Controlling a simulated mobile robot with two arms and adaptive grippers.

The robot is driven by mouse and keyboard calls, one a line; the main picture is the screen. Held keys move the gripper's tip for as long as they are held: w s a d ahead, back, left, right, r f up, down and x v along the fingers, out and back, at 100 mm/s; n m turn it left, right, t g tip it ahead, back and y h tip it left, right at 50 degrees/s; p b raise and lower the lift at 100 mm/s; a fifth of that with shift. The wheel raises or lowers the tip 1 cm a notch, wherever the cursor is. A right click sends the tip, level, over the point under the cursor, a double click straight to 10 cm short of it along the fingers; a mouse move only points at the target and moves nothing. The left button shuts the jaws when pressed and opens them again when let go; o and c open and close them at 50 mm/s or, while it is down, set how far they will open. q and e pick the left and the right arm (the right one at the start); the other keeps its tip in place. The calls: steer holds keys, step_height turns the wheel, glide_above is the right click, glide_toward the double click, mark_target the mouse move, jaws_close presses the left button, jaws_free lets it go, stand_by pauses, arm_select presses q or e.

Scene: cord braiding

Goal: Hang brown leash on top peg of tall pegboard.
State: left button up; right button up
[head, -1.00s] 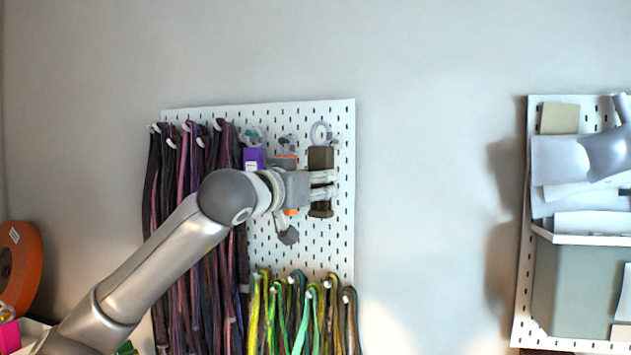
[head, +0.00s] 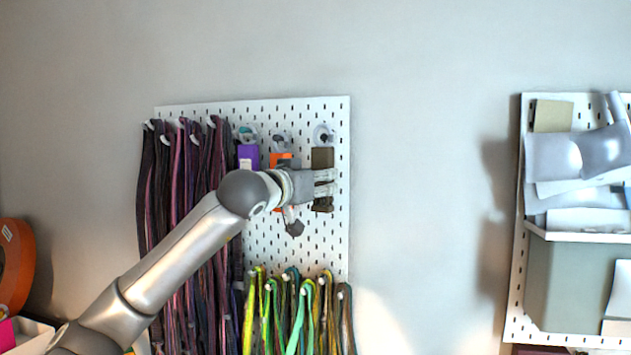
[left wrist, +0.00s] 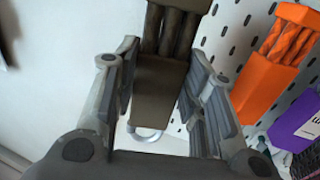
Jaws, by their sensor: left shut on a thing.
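The brown leash (head: 322,158) is upright in front of the right edge of the tall white pegboard (head: 300,240), with its metal ring (head: 323,135) at the top. My left gripper (head: 325,183) is shut on its brown block. In the left wrist view, the block (left wrist: 158,88) sits between the two fingers (left wrist: 155,95), with braided cords at the top of the picture and the ring at the bottom. I cannot tell whether the ring is around a peg or just in front of the board. My right gripper is not in view.
A purple leash (head: 248,155) and an orange leash (head: 281,160) hang just left of the brown one. Dark cords (head: 180,230) fill the board's left side, and green and yellow cords (head: 300,315) hang below. Bare wall lies right, before another pegboard (head: 517,270).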

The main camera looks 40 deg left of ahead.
arm_select(q)
steer(key=shift+w+a+f+p, duration=0.1)
steer(key=shift+w+a+p, duration=0.1)
steer(key=shift+w+a, duration=0.35)
steer(key=shift+w+a+p, duration=0.15)
steer(key=shift+w+a, duration=0.1)
steer(key=shift+w, duration=0.55)
steer(key=shift+w+a+f, duration=0.25)
steer(key=shift+w+f, duration=0.1)
steer(key=shift+w, duration=0.15)
steer(key=o, duration=1.2)
